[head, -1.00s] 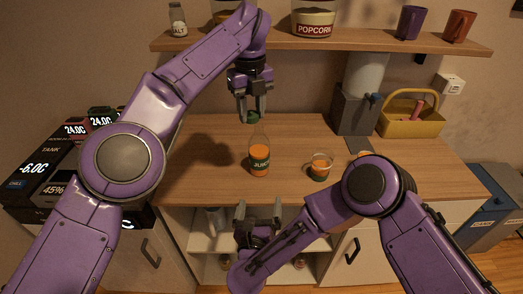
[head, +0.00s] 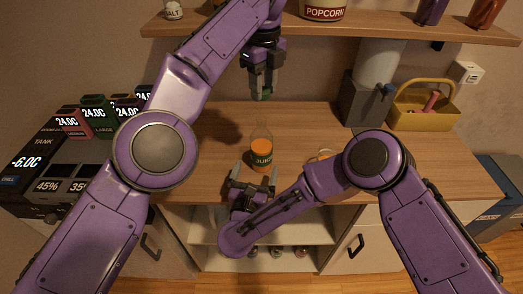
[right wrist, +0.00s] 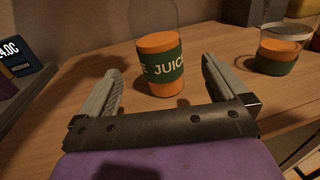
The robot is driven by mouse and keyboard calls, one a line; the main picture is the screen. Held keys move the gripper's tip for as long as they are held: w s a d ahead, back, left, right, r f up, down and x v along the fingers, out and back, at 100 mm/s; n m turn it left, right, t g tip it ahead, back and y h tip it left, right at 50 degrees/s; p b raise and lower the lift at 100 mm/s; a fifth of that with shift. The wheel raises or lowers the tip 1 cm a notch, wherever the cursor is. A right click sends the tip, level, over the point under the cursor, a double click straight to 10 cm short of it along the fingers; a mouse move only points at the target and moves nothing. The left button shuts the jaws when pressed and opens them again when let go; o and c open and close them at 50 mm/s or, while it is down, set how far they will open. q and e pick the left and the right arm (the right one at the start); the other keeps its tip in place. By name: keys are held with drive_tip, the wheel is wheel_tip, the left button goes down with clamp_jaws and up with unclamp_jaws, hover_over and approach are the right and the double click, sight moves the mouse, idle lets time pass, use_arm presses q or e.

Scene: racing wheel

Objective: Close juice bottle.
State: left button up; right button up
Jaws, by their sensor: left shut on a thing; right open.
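The juice bottle (head: 262,157) is clear with orange juice and a green label. It stands upright on the wooden counter, and no cap shows on its top. My left gripper (head: 262,92) is shut on a small green cap (head: 265,96), above and apart from the bottle's mouth. My right gripper (head: 254,174) is open and empty, low at the counter's front, with its fingers pointing at the bottle. In the right wrist view, the bottle's lower part (right wrist: 160,62) stands just beyond and between the two open fingers (right wrist: 163,82). Its top is cut off there.
A glass of juice (right wrist: 279,50) stands to the right of the bottle, partly hidden by my right arm in the head view. A shelf (head: 370,30) with jars and mugs hangs above. A yellow basket (head: 423,118) and a grey appliance (head: 360,100) stand at the back right.

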use_arm(q)
drive_tip(key=shift+w, duration=0.1)
use_arm(e)
drive_tip(key=w, duration=0.3)
drive_tip(key=w+d, duration=0.1)
drive_tip(key=w, duration=0.3)
drive_tip(key=w+d, duration=0.1)
drive_tip(key=w, duration=0.2)
drive_tip(key=shift+w+f, duration=0.1)
drive_tip(key=shift+w, duration=0.2)
use_arm(q)
drive_tip(key=shift+a, duration=0.1)
drive_tip(key=shift+f, duration=0.1)
use_arm(e)
drive_tip(key=shift+s, duration=0.1)
drive_tip(key=c, duration=1.5)
use_arm(q)
hover_over(262, 118)
drive_tip(key=shift+f, duration=2.45)
drive_tip(key=shift+f, duration=0.1)
drive_tip(key=shift+f, duration=0.8)
drive_tip(key=shift+f, duration=0.5)
